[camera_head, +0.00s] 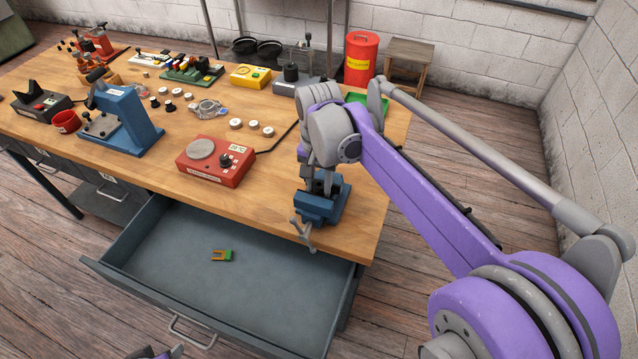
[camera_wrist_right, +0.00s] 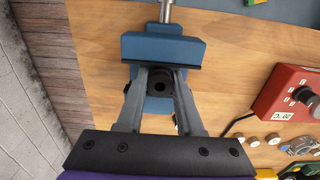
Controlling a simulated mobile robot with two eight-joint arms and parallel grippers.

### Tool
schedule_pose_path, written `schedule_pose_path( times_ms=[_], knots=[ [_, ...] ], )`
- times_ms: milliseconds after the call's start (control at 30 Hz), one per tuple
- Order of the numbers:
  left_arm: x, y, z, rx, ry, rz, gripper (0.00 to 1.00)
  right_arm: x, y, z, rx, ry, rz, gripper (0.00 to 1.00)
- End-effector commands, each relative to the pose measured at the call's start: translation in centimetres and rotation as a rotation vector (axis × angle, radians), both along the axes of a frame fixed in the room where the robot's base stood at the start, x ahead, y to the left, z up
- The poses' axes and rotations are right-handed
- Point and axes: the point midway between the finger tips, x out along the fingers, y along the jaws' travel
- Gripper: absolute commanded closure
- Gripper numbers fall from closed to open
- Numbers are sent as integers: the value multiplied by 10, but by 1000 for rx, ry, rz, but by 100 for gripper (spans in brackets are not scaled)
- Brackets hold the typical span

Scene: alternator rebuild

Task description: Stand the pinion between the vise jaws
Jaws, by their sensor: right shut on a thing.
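The blue bench vise (camera_head: 318,207) is at the front right edge of the wooden bench. In the right wrist view its blue jaw block (camera_wrist_right: 165,48) lies just beyond my fingertips. My right gripper (camera_head: 322,188) points down over the vise. In the right wrist view its two fingers (camera_wrist_right: 160,84) are closed on the pinion (camera_wrist_right: 160,81), a small dark round part with a central hole, seen end-on. The pinion is beside the jaw block; I cannot tell whether it touches the vise or how deep it sits. Only a small piece of my left arm shows at the bottom edge.
A red hot-plate box (camera_head: 215,162) stands left of the vise, with several small white discs behind it. The open grey drawer (camera_head: 165,240) below holds a green-and-yellow piece (camera_head: 222,256). A blue press (camera_head: 125,120) stands farther left. The bench strip right of the vise is clear.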

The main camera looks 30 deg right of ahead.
Motion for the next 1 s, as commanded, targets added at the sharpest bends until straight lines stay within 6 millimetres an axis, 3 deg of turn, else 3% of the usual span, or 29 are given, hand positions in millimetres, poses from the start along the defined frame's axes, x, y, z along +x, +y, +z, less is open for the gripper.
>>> schedule_pose_path(
  times_ms=[333, 367, 500, 567, 1000],
  knots=[
    [0, 0, -1, 0, 0, 0, 50, 0, 0, -2, 0, 0, 0, 100],
    [0, 0, -1, 0, 0, 0, 50, 0, 0, -2, 0, 0, 0, 63],
    [0, 0, -1, 0, 0, 0, 50, 0, 0, -2, 0, 0, 0, 38],
    [0, 0, -1, 0, 0, 0, 50, 0, 0, -2, 0, 0, 0, 30],
    [0, 0, -1, 0, 0, 0, 50, 0, 0, -2, 0, 0, 0, 30]
  ],
)
